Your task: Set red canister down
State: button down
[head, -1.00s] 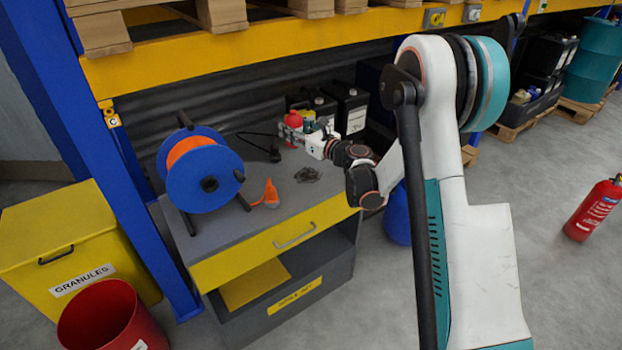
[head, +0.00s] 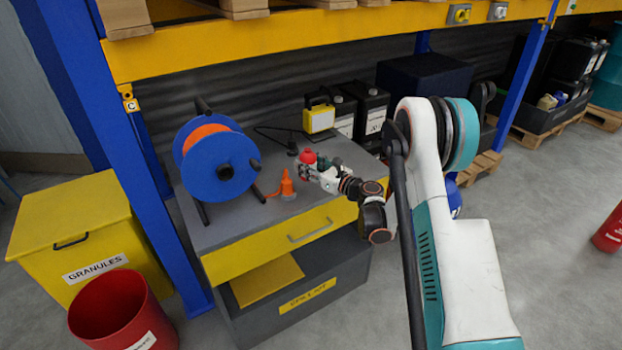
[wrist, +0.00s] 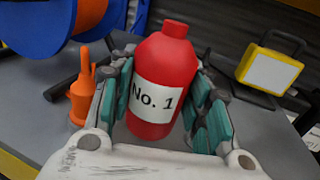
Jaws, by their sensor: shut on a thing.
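The red canister (wrist: 168,75) has a narrow cap and a white label reading "No. 1". It stands between the fingers of my gripper (wrist: 172,100) in the wrist view, and the fingers close on it from both sides. In the head view the canister (head: 309,157) shows only as a small red top above my gripper (head: 306,170), over the grey bench top (head: 240,226). It looks about upright. Its base is hidden, so I cannot tell whether it touches the bench.
A blue cable reel (head: 222,168) and an orange funnel-shaped bottle (head: 287,186) stand left of the gripper. A yellow work lamp (head: 319,117) and black containers (head: 368,110) stand behind. The bench top's front left is clear. A yellow rack beam (head: 300,37) runs above.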

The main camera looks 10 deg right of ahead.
jog(key=shift+w+f, duration=0.15)
jog(key=shift+f, duration=0.45)
jog(key=shift+w+a+f+b, duration=0.15)
jog(key=shift+f+b, duration=0.6)
jog(key=shift+f, duration=0.8)
jog(key=shift+f, duration=0.25)
jog(key=c, duration=0.9)
grip_release()
jog(key=shift+o, duration=0.2)
